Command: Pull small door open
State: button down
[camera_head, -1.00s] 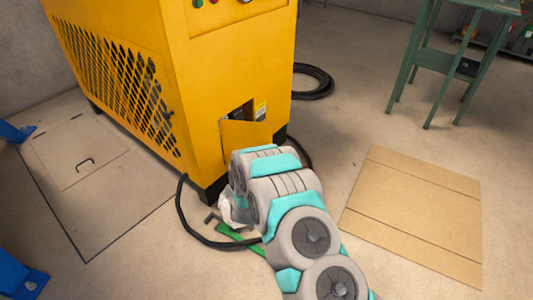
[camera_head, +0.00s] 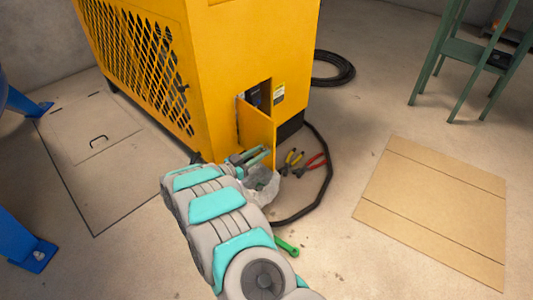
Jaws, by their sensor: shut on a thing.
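The small yellow door (camera_head: 258,132) is on the lower front of the yellow machine (camera_head: 250,45). It stands swung well out from its opening (camera_head: 255,96), and dark parts show inside. My gripper (camera_head: 262,153) is at the lower edge of the door, with its fingers shut on it. The exact contact is small in the picture. My arm comes up from the bottom of the view and hides some floor in front of the machine.
A black hose (camera_head: 327,165) curves over the floor right of the door. Pliers (camera_head: 291,160), a crumpled whitish rag (camera_head: 262,184) and a green-handled tool (camera_head: 287,245) lie near my gripper. Cardboard (camera_head: 435,205) lies flat at right; a green stand (camera_head: 470,52) is behind.

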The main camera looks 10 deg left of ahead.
jog(key=shift+s+a+m+g+h+b, duration=0.7)
jog(key=shift+a+m+g+h+b, duration=0.15)
jog(key=shift+a, duration=0.2)
jog(key=shift+r, duration=0.1)
jog(key=c, duration=0.7)
grip_release()
jog(key=v, duration=0.7)
jog(key=shift+s+a+p, duration=0.25)
jog(key=shift+a+p, duration=0.05)
jog(key=shift+p, duration=0.05)
